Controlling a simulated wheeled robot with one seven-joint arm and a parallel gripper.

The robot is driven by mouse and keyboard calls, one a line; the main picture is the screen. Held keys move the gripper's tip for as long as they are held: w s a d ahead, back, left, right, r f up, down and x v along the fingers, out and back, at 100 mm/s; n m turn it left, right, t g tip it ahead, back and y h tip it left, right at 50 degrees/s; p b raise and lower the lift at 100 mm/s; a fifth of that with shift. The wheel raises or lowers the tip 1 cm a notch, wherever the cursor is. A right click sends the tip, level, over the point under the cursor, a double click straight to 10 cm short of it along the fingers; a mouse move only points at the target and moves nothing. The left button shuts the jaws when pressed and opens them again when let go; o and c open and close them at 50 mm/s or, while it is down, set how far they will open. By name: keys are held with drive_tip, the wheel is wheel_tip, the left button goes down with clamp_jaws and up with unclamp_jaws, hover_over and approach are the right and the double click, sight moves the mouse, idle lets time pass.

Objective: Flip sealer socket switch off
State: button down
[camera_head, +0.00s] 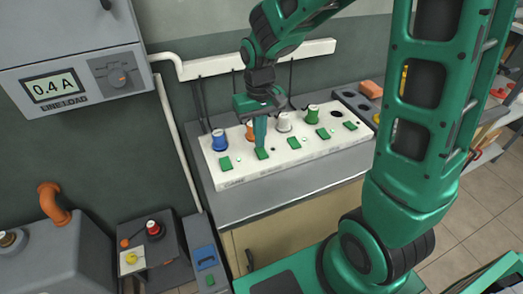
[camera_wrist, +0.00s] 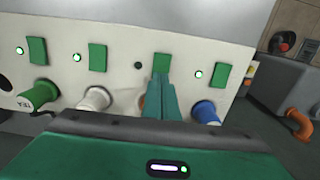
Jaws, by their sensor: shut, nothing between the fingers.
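A long white socket strip (camera_head: 216,164) lies on the grey bench with a row of green rocker switches and coloured plugs. My gripper (camera_head: 261,144) is shut and empty, pointing down at the second switch from the left (camera_head: 262,154), by the orange plug (camera_head: 250,131). In the wrist view the fingertips (camera_wrist: 162,78) meet or nearly meet that switch (camera_wrist: 161,62); contact is unclear. The small lamp beside it (camera_wrist: 138,65) is dark, while the other visible lamps glow green. The strip's printed labels are too small to tell which socket is the sealer's.
A blue plug (camera_head: 219,141), a white plug (camera_head: 284,122) and a green plug (camera_head: 312,114) stand close around the fingers. Cables rise behind them. A grey meter box (camera_head: 70,60) reading 0.4 A hangs at upper left. A dark tray (camera_head: 352,99) lies right of the strip.

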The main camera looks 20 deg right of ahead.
drive_tip(key=shift+f, duration=0.65)
idle(0.7)
wheel_tip(320, 180, up, 7)
idle(1.0)
idle(0.3)
drive_tip(key=s+d+r+m, duration=0.1)
drive_tip(key=s+d+m, duration=0.2)
drive_tip(key=s+d, duration=0.6)
drive_tip(key=s+d+r+m, duration=0.1)
drive_tip(key=s+d+m, duration=0.2)
drive_tip(key=s+d, duration=0.5)
drive_tip(key=s, duration=0.6)
drive_tip(key=shift+s+d+r, duration=0.2)
drive_tip(key=shift+d+r, duration=0.15)
drive_tip(key=shift+d, duration=0.05)
